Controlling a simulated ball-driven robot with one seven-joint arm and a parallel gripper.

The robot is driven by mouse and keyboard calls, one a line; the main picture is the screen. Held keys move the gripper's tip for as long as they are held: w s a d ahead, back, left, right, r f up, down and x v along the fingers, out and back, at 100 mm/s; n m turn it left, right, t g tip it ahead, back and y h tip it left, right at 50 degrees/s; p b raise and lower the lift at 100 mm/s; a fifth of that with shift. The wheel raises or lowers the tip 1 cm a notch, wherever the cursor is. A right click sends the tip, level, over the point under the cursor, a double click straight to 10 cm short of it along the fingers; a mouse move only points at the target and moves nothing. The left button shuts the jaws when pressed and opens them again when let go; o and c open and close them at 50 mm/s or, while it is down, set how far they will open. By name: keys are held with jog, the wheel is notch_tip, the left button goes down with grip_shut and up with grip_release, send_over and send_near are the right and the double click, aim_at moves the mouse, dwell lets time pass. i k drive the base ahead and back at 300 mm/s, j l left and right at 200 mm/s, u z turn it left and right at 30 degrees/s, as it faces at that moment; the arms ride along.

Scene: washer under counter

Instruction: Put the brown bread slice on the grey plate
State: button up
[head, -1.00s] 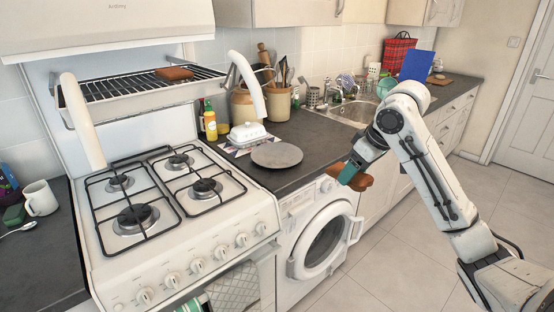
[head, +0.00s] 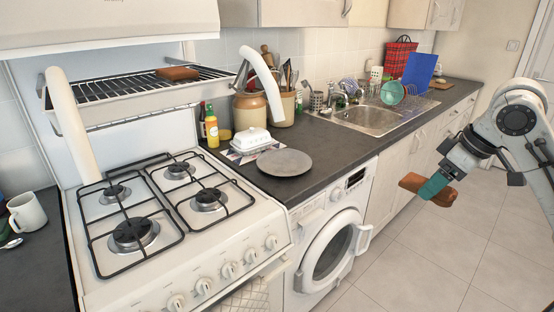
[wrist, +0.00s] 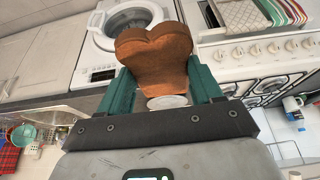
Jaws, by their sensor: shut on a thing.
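The brown bread slice (head: 414,184) is held in my gripper (head: 438,184), out over the floor to the right of the counter in the head view. In the wrist view the slice (wrist: 155,58) sits between the two green fingers of my gripper (wrist: 158,85), which are shut on it. The grey plate (head: 284,162) lies flat and empty on the dark counter above the washing machine, well left of my gripper. In the wrist view a small part of a pale round thing, likely the plate (wrist: 168,102), shows below the slice.
The stove (head: 150,220) stands left of the plate. A white butter dish (head: 250,139) and a yellow bottle (head: 211,130) are behind the plate. The washing machine (head: 330,235) is below the counter. Another brown piece (head: 177,73) lies on the rack over the stove. Counter right of the plate is clear.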

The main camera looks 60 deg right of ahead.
aim_at(276, 167)
jog(key=i+l, duration=0.2)
jog(key=i, duration=0.2)
jog(key=i+l, duration=0.2)
jog(key=i, duration=0.2)
jog(key=i+l, duration=0.15)
jog(key=i, duration=0.25)
